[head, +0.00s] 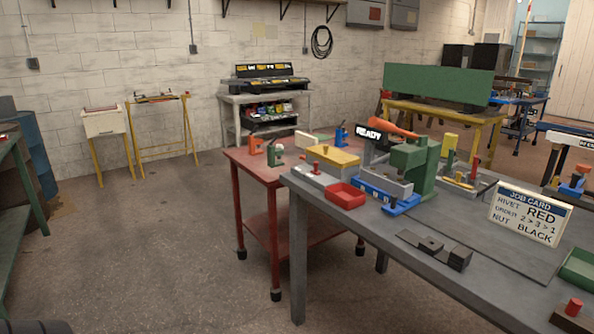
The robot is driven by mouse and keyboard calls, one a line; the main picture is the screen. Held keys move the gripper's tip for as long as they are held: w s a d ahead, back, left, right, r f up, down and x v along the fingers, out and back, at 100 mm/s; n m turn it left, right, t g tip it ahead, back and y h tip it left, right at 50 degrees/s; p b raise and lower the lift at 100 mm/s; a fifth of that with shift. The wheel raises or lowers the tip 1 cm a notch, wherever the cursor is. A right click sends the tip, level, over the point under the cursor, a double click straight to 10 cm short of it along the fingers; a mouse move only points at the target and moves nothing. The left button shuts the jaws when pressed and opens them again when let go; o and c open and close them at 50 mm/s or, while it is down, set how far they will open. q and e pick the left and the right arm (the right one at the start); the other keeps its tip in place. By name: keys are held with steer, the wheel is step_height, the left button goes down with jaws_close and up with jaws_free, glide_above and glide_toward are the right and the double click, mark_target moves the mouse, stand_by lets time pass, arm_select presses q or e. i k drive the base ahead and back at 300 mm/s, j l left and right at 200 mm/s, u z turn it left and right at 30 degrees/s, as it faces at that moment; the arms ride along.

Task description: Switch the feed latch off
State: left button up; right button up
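I cannot tell for certain which part is the feed latch. On the grey bench (345,222) stands a green press-like machine (414,168) with an orange lever (392,128) above it. A dark sign reading READY (369,135) stands beside the lever. A blue part with a grey block (385,187) lies in front of the machine. A fixture with a red upright pin (474,168) and a yellow block (449,145) stands to its right. Neither of my grippers is in view.
A red tray (345,195) and a yellow box (332,161) are on the bench's left part. A job card (527,215) stands at the right, dark blocks (445,250) nearer. A red cart (262,200) adjoins the bench. The floor (150,250) at left is clear.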

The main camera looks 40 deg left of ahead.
mark_target(316, 165)
steer(key=u, duration=1.2)
